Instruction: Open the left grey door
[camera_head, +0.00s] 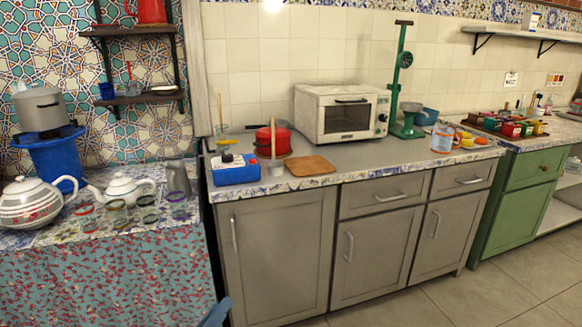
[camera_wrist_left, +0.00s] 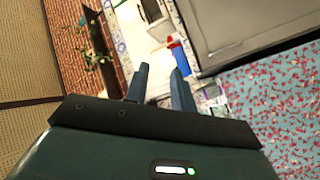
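The left grey door (camera_head: 278,255) is the wide panel at the left end of the grey cabinet, and it is shut. Its upright bar handle (camera_head: 234,233) is near its left edge. In the left wrist view a grey cabinet panel (camera_wrist_left: 245,25) fills the upper right, with a thin handle (camera_wrist_left: 226,49) along it. My left gripper (camera_wrist_left: 160,78) shows two blue-grey fingers apart with nothing between them; it is away from the handle. In the head view only a bit of it (camera_head: 216,314) shows at the bottom edge, left of the door. My right gripper is not seen.
A table with a floral cloth (camera_head: 110,275) stands left of the door, bearing teapots (camera_head: 30,203) and several glasses. The counter (camera_head: 365,160) above the door holds a blue box (camera_head: 236,171), a red pot (camera_head: 272,139) and a microwave (camera_head: 341,113). Tiled floor (camera_head: 440,303) is clear at right.

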